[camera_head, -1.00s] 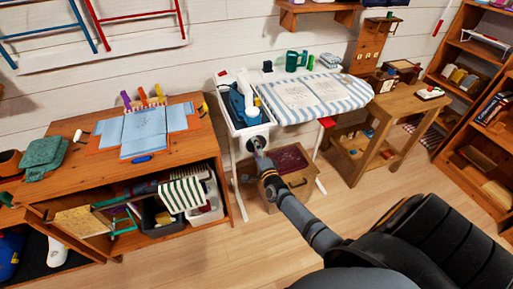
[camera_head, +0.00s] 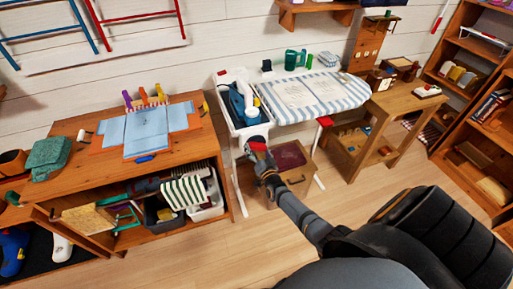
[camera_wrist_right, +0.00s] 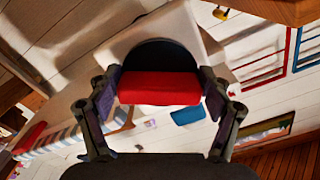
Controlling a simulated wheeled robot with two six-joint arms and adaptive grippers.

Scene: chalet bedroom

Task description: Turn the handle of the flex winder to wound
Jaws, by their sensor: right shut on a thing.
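The flex winder shows as a dark round disc (camera_wrist_right: 160,54) with a red handle (camera_wrist_right: 160,89) in the right wrist view. In the head view the red handle (camera_head: 257,147) is at the front end of the white iron tray, partly hidden by my gripper. My right gripper (camera_wrist_right: 160,95) is shut on the red handle, with one finger at each end of it. In the head view my right gripper (camera_head: 264,162) reaches up to the winder from below. My left gripper is in neither view.
The white tray (camera_head: 226,110) holds a blue iron (camera_head: 238,106) and adjoins the striped ironing board (camera_head: 335,92). A wooden drawer box (camera_head: 299,174) stands below, close to my right arm. A wooden shelf (camera_head: 85,128) is at left. The floor in front is clear.

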